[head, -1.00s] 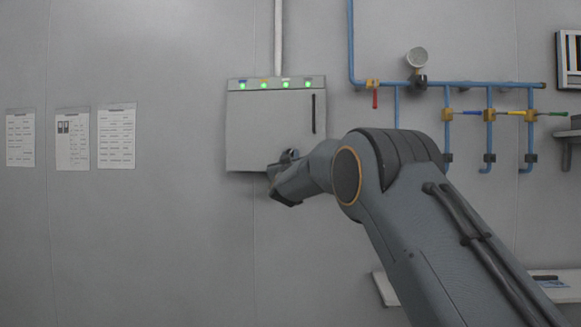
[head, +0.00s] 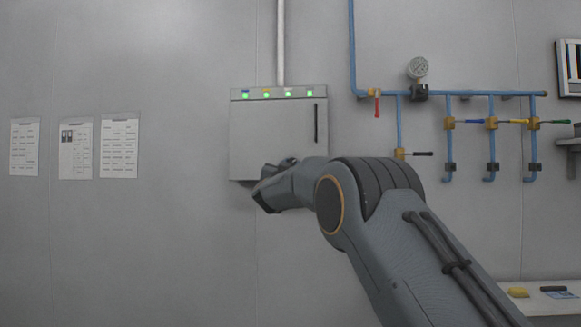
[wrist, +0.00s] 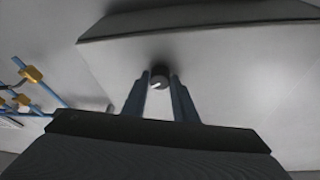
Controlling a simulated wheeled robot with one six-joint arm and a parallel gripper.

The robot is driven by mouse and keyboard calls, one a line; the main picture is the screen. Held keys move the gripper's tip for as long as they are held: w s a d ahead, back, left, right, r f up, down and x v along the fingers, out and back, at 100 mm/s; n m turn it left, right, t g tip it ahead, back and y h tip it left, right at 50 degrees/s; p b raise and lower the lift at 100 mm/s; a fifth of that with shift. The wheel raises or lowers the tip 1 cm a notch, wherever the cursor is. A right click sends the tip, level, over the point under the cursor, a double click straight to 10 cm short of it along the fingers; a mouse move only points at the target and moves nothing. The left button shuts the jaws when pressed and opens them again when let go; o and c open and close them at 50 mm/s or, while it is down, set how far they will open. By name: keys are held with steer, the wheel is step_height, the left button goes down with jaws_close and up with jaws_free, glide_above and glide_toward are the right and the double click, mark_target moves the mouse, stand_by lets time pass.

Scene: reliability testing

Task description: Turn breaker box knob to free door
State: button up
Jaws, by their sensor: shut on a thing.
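The breaker box (head: 265,135) is a grey wall box with a closed door, a dark vertical handle (head: 316,124) at its right and a row of green lights along its top. In the wrist view, the round dark knob (wrist: 158,82) with a white mark sits on the pale box face (wrist: 215,75). My gripper (wrist: 160,79) has one finger on each side of the knob and is shut on it. In the head view my arm's end covers the box's lower edge, and the knob and fingers are hidden.
Blue pipes (head: 398,122) with coloured valve handles and a gauge (head: 417,68) run along the wall right of the box. Paper sheets (head: 76,148) hang at left. A shelf with small items (head: 518,293) is at lower right. The wall between sheets and box is clear.

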steer(key=o, duration=1.1)
steer(key=shift+s, duration=0.1)
steer(key=shift+b+v, duration=1.5)
steer(key=shift+v, duration=2.35)
